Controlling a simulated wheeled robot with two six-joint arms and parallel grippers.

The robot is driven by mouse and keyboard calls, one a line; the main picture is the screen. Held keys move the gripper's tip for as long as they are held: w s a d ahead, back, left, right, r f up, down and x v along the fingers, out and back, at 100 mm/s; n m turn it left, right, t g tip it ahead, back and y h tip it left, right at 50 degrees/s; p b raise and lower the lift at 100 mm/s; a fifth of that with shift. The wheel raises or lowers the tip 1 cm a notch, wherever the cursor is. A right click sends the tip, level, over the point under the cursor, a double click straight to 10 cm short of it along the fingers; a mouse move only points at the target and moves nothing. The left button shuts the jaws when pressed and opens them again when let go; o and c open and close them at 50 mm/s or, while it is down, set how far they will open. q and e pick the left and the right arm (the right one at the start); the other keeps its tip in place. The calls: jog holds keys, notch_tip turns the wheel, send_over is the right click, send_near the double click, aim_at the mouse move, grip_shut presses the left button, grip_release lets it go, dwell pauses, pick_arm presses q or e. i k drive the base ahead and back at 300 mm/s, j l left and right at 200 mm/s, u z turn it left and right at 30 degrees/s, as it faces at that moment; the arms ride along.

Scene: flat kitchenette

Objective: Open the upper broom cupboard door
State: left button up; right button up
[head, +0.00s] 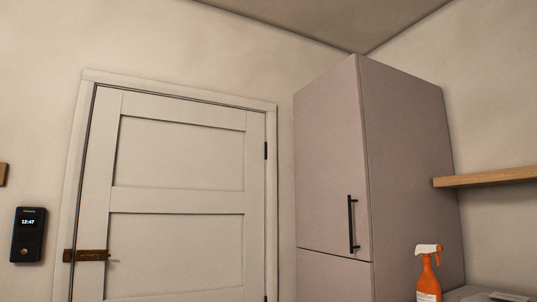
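The tall pinkish-grey broom cupboard stands in the corner, right of centre in the head view. Its upper door (328,160) looks shut, flush with the cupboard's side. A black vertical bar handle (351,224) sits near the door's lower right edge. A seam below it divides the upper door from the lower door (333,278), which also looks shut and is cut off by the bottom of the picture. Neither of my grippers is in view.
An orange spray bottle (428,280) stands on a surface right of the cupboard, below a wooden shelf (487,176). A black wall device (28,235) hangs at far left.

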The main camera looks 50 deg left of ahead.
aim_at(332, 199)
jog(key=u, duration=1.15)
